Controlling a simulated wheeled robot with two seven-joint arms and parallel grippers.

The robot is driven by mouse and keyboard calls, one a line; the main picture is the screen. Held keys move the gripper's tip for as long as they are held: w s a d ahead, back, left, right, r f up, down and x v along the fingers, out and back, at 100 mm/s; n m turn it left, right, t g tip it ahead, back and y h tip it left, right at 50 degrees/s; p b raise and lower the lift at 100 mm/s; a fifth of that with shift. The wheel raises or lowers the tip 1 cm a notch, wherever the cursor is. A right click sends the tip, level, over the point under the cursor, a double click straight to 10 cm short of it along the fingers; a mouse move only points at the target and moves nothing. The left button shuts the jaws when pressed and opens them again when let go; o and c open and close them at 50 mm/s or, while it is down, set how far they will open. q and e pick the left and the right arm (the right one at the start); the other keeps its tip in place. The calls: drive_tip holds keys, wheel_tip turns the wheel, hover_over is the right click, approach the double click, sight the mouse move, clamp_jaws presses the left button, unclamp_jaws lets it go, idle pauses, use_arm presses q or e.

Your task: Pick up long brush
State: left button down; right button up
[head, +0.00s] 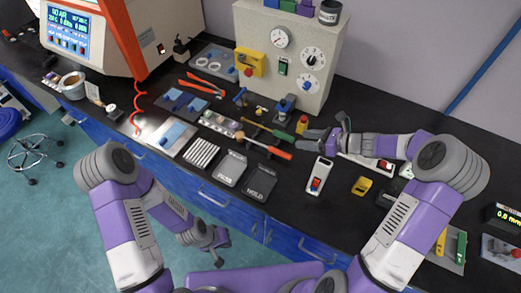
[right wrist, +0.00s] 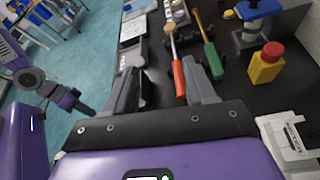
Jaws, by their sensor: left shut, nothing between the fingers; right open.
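Two long-handled tools lie side by side on the black bench in front of the grey machine. The other has a green handle (head: 282,135), also in the right wrist view (right wrist: 213,60). Their far ends are too small to tell which is the long brush. My right gripper (head: 308,139) is open just right of the handles; in its wrist view (right wrist: 166,84) the orange-red handle appears between the fingers. My left gripper (head: 218,242) is shut and empty, below the bench front.
A yellow block with a red top (head: 302,124) stands close to my right gripper. Dark trays (head: 260,182) lie left of it, and a white device (head: 320,176) lies in front. The grey machine (head: 292,50) stands behind.

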drive_tip(key=b, duration=1)
approach(289, 155)
drive_tip(key=x, duration=0.4)
drive_tip(key=shift+s+a+f, duration=0.1)
drive_tip(key=shift+f, duration=0.25)
drive_tip(key=shift+b+x, duration=0.5)
drive_tip(key=shift+x, duration=0.55)
drive_tip(key=b+x, duration=0.1)
drive_tip(key=x, duration=0.1)
drive_tip(key=b+x, duration=0.1)
drive_tip(key=x, duration=0.2)
drive_tip(key=shift+w+a+r, duration=0.1)
drive_tip(key=shift+w+a, duration=0.1)
drive_tip(key=shift+w, duration=0.2)
drive_tip(key=shift+r, duration=0.1)
clamp_jaws()
